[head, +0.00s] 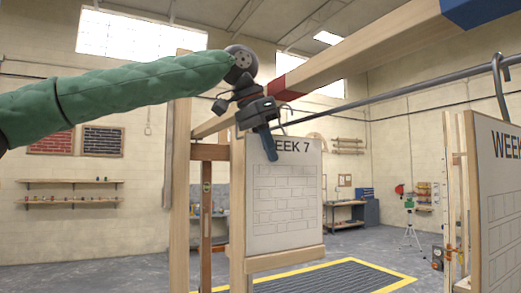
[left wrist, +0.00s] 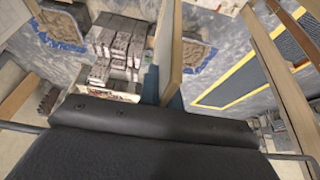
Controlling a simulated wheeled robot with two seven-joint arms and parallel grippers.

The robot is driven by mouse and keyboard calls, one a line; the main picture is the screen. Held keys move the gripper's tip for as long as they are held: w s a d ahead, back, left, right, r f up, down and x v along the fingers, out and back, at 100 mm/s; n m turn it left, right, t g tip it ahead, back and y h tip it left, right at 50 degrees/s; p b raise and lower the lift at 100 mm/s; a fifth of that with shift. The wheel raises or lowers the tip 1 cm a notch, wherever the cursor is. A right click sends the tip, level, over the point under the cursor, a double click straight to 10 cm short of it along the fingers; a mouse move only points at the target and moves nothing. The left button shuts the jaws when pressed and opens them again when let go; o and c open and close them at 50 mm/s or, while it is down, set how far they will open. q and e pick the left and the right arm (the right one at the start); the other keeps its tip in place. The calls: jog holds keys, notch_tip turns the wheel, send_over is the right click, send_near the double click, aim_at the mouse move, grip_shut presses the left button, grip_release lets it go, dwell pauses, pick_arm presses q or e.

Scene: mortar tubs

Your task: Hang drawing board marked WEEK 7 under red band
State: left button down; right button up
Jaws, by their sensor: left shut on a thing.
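The drawing board marked WEEK 7 (head: 286,200) is upright in the head view, with a brick-pattern drawing and a wooden bottom strip. My left gripper (head: 266,140) is shut on its upper left part. In the left wrist view the board (left wrist: 171,50) shows edge-on between the fingers (left wrist: 163,92). A thin hook (head: 286,120) rises above the board, close to the metal rail (head: 400,92); I cannot tell whether it touches the rail. The red band (head: 283,88) is on the wooden beam, above and slightly right of the gripper. My right gripper is not in view.
Another board, its WEEK number cut off (head: 500,200), hangs at the right below a large hook (head: 499,85). A blue band (head: 478,11) marks the beam there. A wooden post (head: 180,200) stands left of the board. Stacked grey blocks (left wrist: 118,45) lie below.

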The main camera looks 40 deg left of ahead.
pick_arm(q)
jog(key=x, duration=0.3)
jog(key=shift+s+f, duration=0.2)
jog(key=shift+f, duration=0.1)
jog(key=shift+a, duration=0.1)
dwell(0.4)
